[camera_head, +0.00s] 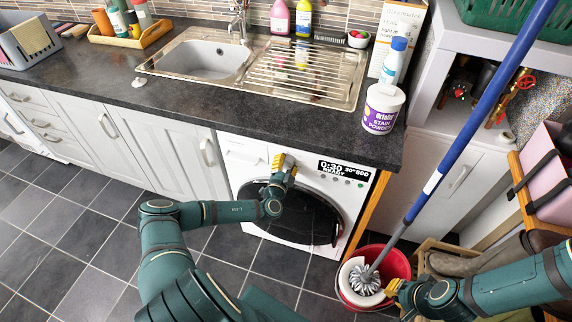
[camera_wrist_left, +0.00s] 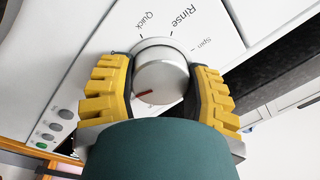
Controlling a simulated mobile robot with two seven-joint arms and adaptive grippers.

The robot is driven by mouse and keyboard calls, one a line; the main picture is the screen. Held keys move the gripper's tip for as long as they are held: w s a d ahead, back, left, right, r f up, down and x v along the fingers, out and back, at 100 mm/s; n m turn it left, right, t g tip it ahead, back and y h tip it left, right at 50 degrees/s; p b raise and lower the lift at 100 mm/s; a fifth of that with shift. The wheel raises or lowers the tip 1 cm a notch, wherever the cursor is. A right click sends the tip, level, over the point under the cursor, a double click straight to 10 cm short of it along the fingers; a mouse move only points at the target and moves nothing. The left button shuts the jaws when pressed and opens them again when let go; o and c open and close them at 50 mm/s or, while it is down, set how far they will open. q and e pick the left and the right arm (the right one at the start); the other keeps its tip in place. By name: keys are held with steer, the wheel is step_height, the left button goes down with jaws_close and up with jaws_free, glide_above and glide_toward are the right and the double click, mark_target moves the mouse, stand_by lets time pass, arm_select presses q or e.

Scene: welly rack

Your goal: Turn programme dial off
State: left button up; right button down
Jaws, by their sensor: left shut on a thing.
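The white washing machine (camera_head: 260,155) stands under the worktop, and its display (camera_head: 343,169) reads 0:30, 30° 800, READY. In the left wrist view the silver programme dial (camera_wrist_left: 161,78) has a red mark pointing to the lower left, with Quick, Rinse and Spin printed around its upper side. My left gripper (camera_head: 283,163) is at the machine's front panel. In the left wrist view its yellow fingers (camera_wrist_left: 160,85) are shut on the dial, one on each side. In the head view the gripper hides the dial. My right gripper (camera_head: 393,289) is beside the red bucket; its opening is unclear.
The red bucket (camera_head: 403,262) holds a mop head (camera_head: 364,281), with a long blue handle (camera_head: 480,105) slanting up right. Boots (camera_head: 470,262) lie on a wooden rack at the right. A stain powder tub (camera_head: 382,108) stands on the worktop (camera_head: 200,110) above the machine.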

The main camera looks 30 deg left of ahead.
arm_select(q)
steer(key=n, duration=0.5)
steer(key=shift+d+f+n+b, duration=0.1)
steer(key=shift+n+b, duration=0.25)
steer(key=shift+n, duration=0.05)
steer(key=n+b, duration=0.1)
steer(key=n, duration=0.4)
steer(key=n+b, duration=0.1)
steer(key=n, duration=0.4)
steer(key=shift+n+g, duration=0.3)
steer(key=shift+n, duration=0.1)
steer(key=n, duration=0.2)
steer(key=n+b, duration=0.1)
steer(key=n, duration=0.1)
steer(key=shift+r+n, duration=0.2)
steer(key=shift+n, duration=0.2)
steer(key=o, duration=1.3)
steer(key=shift+c, duration=0.2)
steer(key=v, duration=1.2)
steer(key=shift+r, duration=0.15)
